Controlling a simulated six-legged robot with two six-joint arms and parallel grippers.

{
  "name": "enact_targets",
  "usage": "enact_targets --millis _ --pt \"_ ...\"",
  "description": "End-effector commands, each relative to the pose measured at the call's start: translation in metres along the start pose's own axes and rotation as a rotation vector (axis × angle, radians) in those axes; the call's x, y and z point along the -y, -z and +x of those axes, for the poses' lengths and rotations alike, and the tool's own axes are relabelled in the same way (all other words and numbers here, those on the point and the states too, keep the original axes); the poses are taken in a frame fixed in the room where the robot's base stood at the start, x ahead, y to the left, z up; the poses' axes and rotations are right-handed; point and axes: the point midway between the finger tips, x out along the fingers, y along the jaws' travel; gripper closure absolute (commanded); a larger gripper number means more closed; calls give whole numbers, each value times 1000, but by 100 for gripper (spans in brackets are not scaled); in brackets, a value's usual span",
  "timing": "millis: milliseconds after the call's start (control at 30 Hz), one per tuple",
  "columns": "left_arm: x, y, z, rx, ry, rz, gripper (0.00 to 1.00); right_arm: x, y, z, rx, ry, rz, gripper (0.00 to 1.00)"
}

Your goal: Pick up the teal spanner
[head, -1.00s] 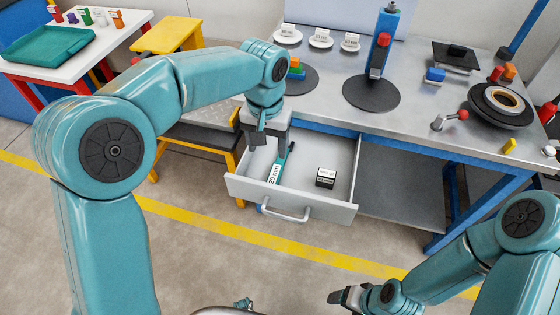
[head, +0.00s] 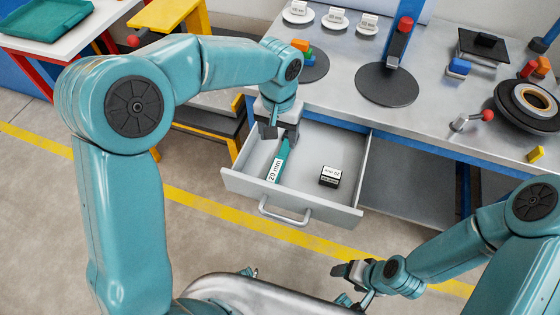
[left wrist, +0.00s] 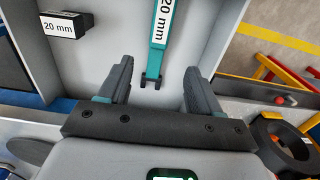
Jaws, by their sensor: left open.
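The teal spanner (head: 278,163) lies in the open grey drawer (head: 325,211), with a white "20 mm" label on its handle. Its far end is hidden behind my left gripper (head: 278,132) in the head view. In the left wrist view the spanner (left wrist: 160,40) points down the picture. Its forked end shows in the gap between the open fingers of my left gripper (left wrist: 158,85), with clear space on both sides. The fingers do not appear to touch it. My right gripper (head: 350,271) is low at the right, away from the drawer, and its opening is unclear.
A dark block with a white label (head: 330,176) lies in the drawer right of the spanner; it also shows in the left wrist view (left wrist: 62,25). The drawer walls stand close around. The workbench (head: 440,110) above holds discs and coloured blocks.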

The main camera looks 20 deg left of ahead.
Motion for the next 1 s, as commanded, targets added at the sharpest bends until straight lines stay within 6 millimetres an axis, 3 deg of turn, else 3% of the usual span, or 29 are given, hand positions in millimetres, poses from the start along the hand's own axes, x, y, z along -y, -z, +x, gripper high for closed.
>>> enact_targets --millis 100,367,600,933,967,1000 --pt "0 -1 26 3 1 2 36 -2 0 5 0 0 0 26" --pt "0 0 49 1 0 0 36 -3 0 7 0 0 0 26" --pt "-2 -3 87 2 0 1 36 -4 0 12 0 0 0 26" --pt "-2 -2 96 -1 -1 1 36 -4 0 13 0 0 0 26" --pt "-2 -2 96 -1 -1 1 43 -4 0 13 0 0 0 26" --pt "-2 -2 96 -1 -1 1 56 -4 0 13 0 0 0 26"
